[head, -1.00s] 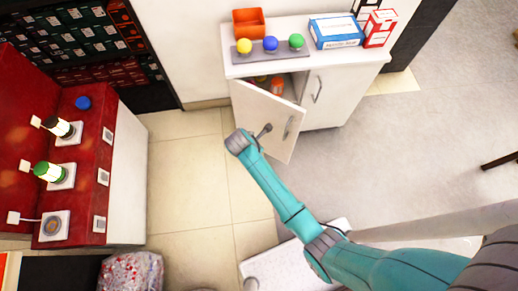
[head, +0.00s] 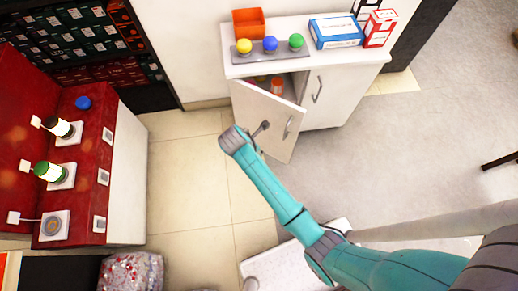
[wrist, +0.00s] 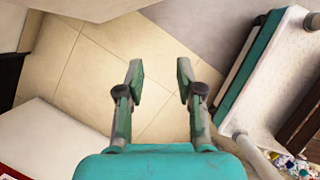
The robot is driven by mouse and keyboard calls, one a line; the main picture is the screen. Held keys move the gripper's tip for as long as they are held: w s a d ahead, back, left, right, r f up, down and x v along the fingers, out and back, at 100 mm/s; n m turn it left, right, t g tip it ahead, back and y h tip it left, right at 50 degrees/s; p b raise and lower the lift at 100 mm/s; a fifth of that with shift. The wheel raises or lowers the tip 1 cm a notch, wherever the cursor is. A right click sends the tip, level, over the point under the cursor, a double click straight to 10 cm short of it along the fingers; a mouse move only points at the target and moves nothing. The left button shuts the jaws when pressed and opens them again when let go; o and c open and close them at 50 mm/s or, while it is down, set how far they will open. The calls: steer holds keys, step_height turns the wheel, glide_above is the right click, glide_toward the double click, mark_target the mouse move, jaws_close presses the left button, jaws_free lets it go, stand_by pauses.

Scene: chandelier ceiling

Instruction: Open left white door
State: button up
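The left white door (head: 262,115) of the white cabinet stands partly open in the head view, swung out toward me. Its bar handle (head: 288,126) is near its free edge. My gripper shows in the wrist view (wrist: 160,80) with its two fingers well apart and nothing between them, over the tiled floor. In the head view my wrist is in front of the door's lower left part, left of the handle. Whether my gripper touches the door cannot be told. The right white door (head: 327,97) is shut.
An orange box (head: 249,23), colored balls on a grey strip, a blue-white box (head: 336,32) and a red box (head: 379,28) sit on the cabinet top. An orange item (head: 277,86) shows inside. A red-topped counter (head: 85,165) stands left. Tiled floor (head: 185,180) between is clear.

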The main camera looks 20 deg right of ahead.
steer(key=v, duration=0.7)
steer(key=shift+r, duration=0.15)
steer(key=shift+a, duration=0.1)
